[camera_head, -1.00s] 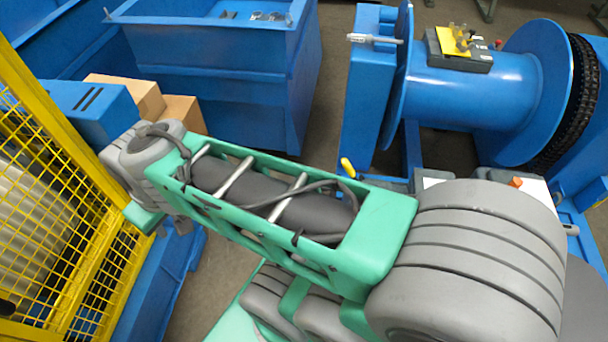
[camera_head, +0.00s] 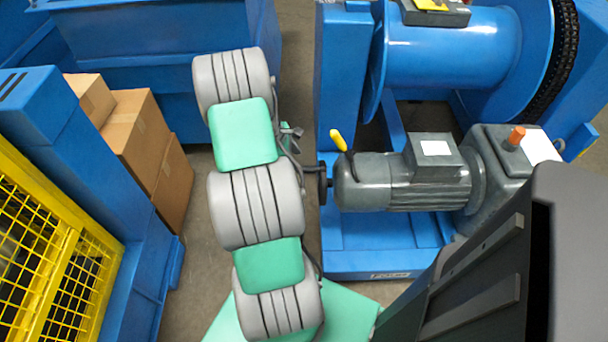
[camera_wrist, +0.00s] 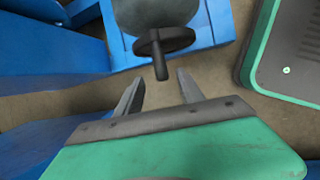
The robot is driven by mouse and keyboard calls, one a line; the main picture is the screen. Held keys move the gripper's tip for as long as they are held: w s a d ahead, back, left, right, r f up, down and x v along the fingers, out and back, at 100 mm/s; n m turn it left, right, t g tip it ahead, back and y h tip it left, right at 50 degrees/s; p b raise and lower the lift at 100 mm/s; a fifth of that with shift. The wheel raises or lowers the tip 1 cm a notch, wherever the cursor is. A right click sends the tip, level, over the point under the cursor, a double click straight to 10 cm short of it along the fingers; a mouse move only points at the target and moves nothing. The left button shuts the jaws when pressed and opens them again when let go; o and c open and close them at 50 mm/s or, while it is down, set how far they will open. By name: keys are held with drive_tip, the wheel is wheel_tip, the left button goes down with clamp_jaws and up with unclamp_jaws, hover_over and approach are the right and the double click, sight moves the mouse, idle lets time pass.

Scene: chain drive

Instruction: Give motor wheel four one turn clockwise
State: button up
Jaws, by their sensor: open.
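A dark handwheel (camera_head: 323,183) sits on the left end of a grey motor (camera_head: 400,182) in the head view. I see no number on it. In the wrist view the handwheel (camera_wrist: 172,40) is seen with its handle (camera_wrist: 160,66) sticking out toward my gripper (camera_wrist: 158,88). My gripper is open and empty. The handle's tip is just ahead of the gap between the two fingers, and I see no contact. In the head view my arm mostly hides the gripper.
A yellow-handled lever (camera_head: 338,140) stands above the motor's left end. A blue winch drum (camera_head: 450,50) is behind the motor. Cardboard boxes (camera_head: 135,130) and a yellow mesh guard (camera_head: 50,270) are at the left. Bare floor (camera_head: 200,225) shows between.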

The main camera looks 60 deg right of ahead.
sight(305, 168)
drive_tip(key=b+x, duration=0.1)
drive_tip(key=x, duration=0.6)
drive_tip(key=shift+s+d+f, duration=0.1)
drive_tip(key=shift+f, duration=0.2)
drive_tip(key=shift+c, duration=0.2)
clamp_jaws()
idle(0.8)
